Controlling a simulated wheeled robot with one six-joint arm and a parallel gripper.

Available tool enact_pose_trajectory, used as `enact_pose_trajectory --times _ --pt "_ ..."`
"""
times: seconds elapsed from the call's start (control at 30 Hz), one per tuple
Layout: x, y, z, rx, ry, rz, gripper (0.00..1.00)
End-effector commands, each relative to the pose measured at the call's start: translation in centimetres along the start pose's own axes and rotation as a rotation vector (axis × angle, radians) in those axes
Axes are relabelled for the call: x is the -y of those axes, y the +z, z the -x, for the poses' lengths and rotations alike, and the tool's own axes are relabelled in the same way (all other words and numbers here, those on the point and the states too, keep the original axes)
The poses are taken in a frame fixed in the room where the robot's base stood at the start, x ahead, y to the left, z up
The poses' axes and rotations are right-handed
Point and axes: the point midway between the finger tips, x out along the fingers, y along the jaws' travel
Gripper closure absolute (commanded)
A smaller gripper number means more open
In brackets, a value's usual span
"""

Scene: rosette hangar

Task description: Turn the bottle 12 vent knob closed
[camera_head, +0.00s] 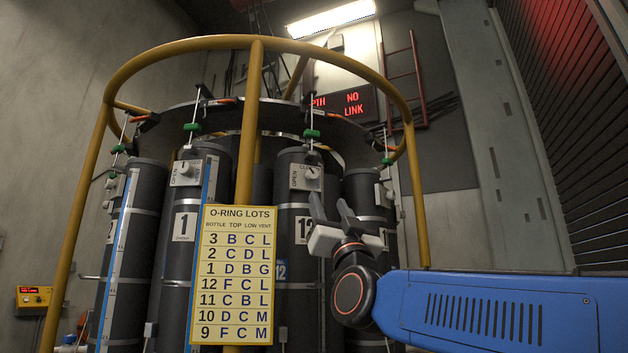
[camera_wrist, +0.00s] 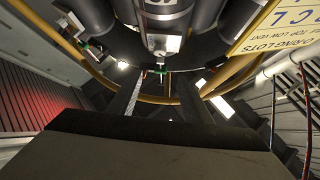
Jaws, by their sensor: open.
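Bottle 12 (camera_head: 290,250) is a dark upright cylinder with a "12" label, right of the yellow post. Its vent plate (camera_head: 298,184) near the top carries a pale round knob (camera_head: 312,173). "OPEN" shows at the plate's left and part of another word at the top; I cannot tell where the knob points. My gripper (camera_head: 332,208) is open and empty, pointing up, just below and right of the knob and apart from it in the picture. In the wrist view, upside down, my two fingers (camera_wrist: 158,100) stand apart, with a pale vent plate (camera_wrist: 163,43) beyond them.
A yellow tubular frame (camera_head: 257,70) rings the bottles, with a post in front. A yellow O-ring lots chart (camera_head: 234,275) hangs left of bottle 12. Bottle 1 (camera_head: 182,240) stands further left, another bottle (camera_head: 365,200) right. A green fitting (camera_head: 311,134) sits above the knob.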

Motion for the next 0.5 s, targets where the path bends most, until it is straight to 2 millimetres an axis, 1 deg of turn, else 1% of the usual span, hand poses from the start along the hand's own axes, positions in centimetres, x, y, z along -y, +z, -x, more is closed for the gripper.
enact_pose_trajectory --times 0.03,0.1,0.27,0.37,0.5 --pt "-0.7 0.2 0.2 0.008 -0.015 0.025 0.55" --pt "-1.1 0.6 0.4 0.021 -0.036 0.050 0.55" --pt "-1.4 0.9 0.5 0.033 -0.058 0.074 0.55" --pt "-1.4 1.0 -0.2 0.035 -0.060 0.075 0.55" --pt "-1.2 1.0 -2.1 0.033 -0.059 0.074 0.55"
